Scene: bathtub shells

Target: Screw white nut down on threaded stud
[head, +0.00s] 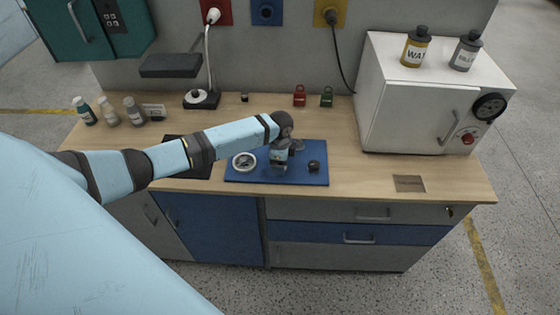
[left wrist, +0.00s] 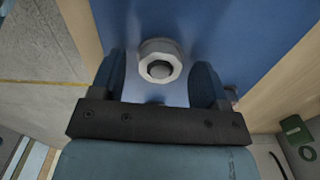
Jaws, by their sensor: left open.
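A white nut (left wrist: 148,48) sits around the dark end of the threaded stud (left wrist: 159,69) in the left wrist view, over a blue mat. How far down the stud it sits I cannot tell. My right gripper is not in view.
A white oven-like box (head: 400,110) stands at the right. Small bottles (head: 109,113) stand at the left back.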

